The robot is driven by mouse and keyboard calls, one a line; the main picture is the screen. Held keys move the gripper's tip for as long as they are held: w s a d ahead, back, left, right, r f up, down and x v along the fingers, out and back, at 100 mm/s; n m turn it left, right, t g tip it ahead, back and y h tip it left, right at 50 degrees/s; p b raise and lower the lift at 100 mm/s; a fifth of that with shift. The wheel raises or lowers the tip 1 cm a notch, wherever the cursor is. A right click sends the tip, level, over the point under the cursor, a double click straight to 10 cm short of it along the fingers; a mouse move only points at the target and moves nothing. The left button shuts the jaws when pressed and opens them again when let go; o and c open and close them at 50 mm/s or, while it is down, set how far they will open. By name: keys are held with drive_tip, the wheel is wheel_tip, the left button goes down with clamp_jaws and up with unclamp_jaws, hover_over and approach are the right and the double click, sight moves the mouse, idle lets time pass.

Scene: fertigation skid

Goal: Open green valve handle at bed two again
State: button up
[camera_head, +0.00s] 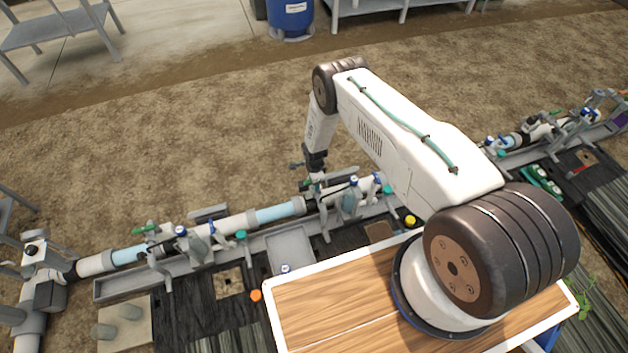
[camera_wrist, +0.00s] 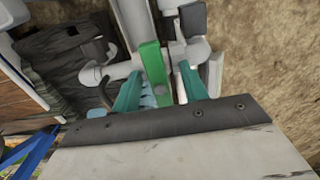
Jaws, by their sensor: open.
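My gripper (camera_wrist: 161,72) is open, with one teal finger on each side of the handle's lower part. I cannot tell whether either finger touches it. In the head view my gripper (camera_head: 313,181) is low over the middle part of the pipe line, and the handle there is hidden or too small to make out. Another green handle (camera_head: 146,229) sits on the left part of the line.
The pipe line lies along a grey channel (camera_head: 180,277) with several fittings and blue-capped parts close around my gripper. A wood-topped surface (camera_head: 335,305) is in front. A blue barrel (camera_head: 290,18) and grey benches stand at the back. Bare soil lies behind the line.

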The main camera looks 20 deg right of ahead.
clamp_jaws()
drive_tip(key=n, duration=1.4)
drive_tip(key=shift+n, duration=0.3)
drive_tip(key=n, duration=0.4)
drive_tip(key=shift+n, duration=0.4)
drive_tip(key=shift+o, duration=0.2)
unclamp_jaws()
